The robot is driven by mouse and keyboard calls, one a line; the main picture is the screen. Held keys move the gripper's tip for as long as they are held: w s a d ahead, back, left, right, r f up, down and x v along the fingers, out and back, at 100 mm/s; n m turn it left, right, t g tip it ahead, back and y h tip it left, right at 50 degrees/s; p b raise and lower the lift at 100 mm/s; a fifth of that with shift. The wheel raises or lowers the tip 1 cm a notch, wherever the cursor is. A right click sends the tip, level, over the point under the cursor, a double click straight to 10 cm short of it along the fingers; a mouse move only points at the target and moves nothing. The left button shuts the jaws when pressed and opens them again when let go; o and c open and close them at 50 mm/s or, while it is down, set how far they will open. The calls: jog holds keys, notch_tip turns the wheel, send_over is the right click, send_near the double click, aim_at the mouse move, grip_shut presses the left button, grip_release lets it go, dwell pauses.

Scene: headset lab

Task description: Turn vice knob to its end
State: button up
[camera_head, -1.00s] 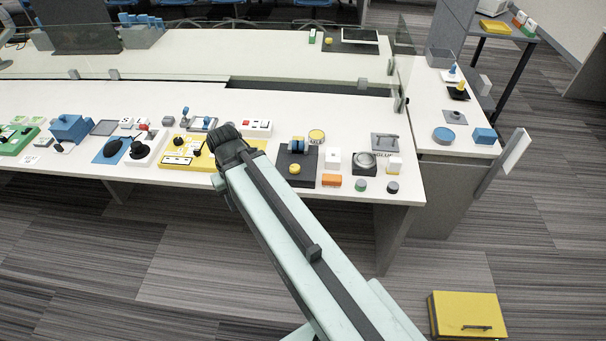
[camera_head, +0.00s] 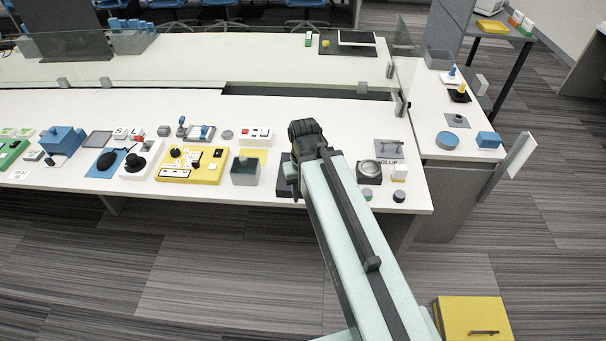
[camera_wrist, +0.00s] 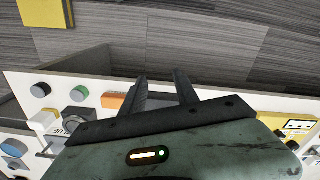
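The vice is mostly hidden behind my arm in the head view. The yellow knob seen earlier is hidden now. My gripper (camera_wrist: 161,82) is open and empty in the wrist view, with its two dark fingers apart and pointing toward the table's front edge and floor. I cannot make out the vice in the wrist view, nor tell the gripper's height above it.
A grey open box (camera_head: 245,170) and a yellow panel (camera_head: 192,164) stand left of the arm. A round grey dial (camera_head: 370,172) and small round buttons lie to the right. An orange block (camera_wrist: 112,101) shows left of the fingers. A clear glass screen (camera_head: 170,70) runs behind.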

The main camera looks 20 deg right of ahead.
jog(key=o, duration=0.3)
jog(key=shift+o, duration=0.9)
jog(key=shift+m, duration=0.6)
jog(key=w, duration=0.1)
jog(key=w+d, duration=0.1)
jog(key=w, duration=0.1)
jog(key=w+d, duration=0.1)
jog(key=w, duration=0.1)
jog(key=shift+w, duration=0.15)
jog(key=w+m, duration=0.1)
jog(key=w, duration=0.3)
jog(key=w+m, duration=0.1)
jog(key=w, duration=0.4)
jog(key=shift+w+f+m, duration=0.1)
jog(key=shift+w+m, duration=0.1)
jog(key=shift+m, duration=0.1)
notch_tip(320, 180, down, 8)
jog(key=b, duration=0.8)
jog(key=shift+s, duration=0.1)
grip_shut()
jog(key=shift+a, duration=0.2)
